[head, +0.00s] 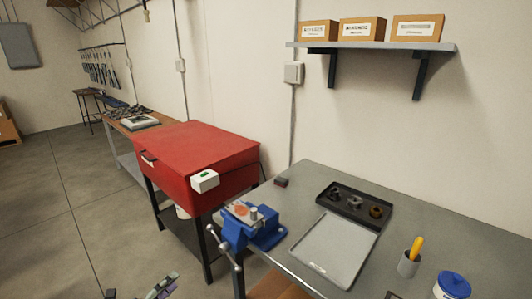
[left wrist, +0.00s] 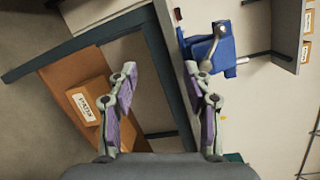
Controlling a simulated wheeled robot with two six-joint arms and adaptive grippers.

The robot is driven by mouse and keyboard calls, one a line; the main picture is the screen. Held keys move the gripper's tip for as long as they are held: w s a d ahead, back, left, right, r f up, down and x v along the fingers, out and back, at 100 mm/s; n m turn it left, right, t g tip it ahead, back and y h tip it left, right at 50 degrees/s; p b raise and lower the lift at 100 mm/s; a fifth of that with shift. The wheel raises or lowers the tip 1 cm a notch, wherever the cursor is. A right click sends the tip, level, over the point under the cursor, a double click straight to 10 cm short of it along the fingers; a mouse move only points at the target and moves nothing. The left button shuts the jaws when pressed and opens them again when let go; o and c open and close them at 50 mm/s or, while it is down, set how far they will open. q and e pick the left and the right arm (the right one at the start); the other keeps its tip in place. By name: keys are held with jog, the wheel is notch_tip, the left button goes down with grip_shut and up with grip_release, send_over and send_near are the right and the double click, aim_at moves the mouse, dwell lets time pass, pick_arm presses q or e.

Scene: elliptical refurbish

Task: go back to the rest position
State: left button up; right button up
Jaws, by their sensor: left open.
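My left gripper (head: 158,287) just shows at the bottom edge of the head view, to the left of the grey workbench (head: 425,216). In the left wrist view the left gripper (left wrist: 167,84) has its two purple-padded fingers spread wide with nothing between them. It is apart from the blue vise (head: 254,230), which is fixed at the bench's left corner and also shows in the left wrist view (left wrist: 220,48). My right gripper is in neither view.
A red cabinet (head: 205,150) stands to the left. Open floor (head: 70,200) lies at the far left.

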pick_arm(q)
jog(key=s+a+f+n+g+y, duration=0.1)
jog(key=s+a+f+n+y, duration=0.3)
jog(key=f, duration=0.5)
jog(key=s+a+f+n+g+y, duration=0.25)
jog(key=f+n, duration=0.35)
jog(key=f, duration=0.3)
jog(key=s+a+f+n+g+y, duration=0.15)
jog(key=s+a+f+n, duration=0.3)
jog(key=f, duration=0.45)
jog(key=s+d+f+n+g+y, duration=0.1)
jog(key=s+d+f+n+g, duration=0.25)
jog(key=s+f, duration=0.4)
jog(key=s+d+f+n+g, duration=0.2)
jog(key=s+f+n, duration=0.3)
jog(key=s+f, duration=0.25)
jog(key=s+d+f+n+g, duration=0.1)
jog(key=s+d+f+n, duration=0.1)
jog(key=s+d, duration=0.2)
jog(key=s+d+f+n+g, duration=0.1)
jog(key=s+d, duration=0.3)
jog(key=s, duration=0.5)
jog(key=shift+s+d+f+n+g+h, duration=0.15)
jog(key=shift+d+f+n+g+h, duration=0.2)
jog(key=shift+f+g, duration=0.5)
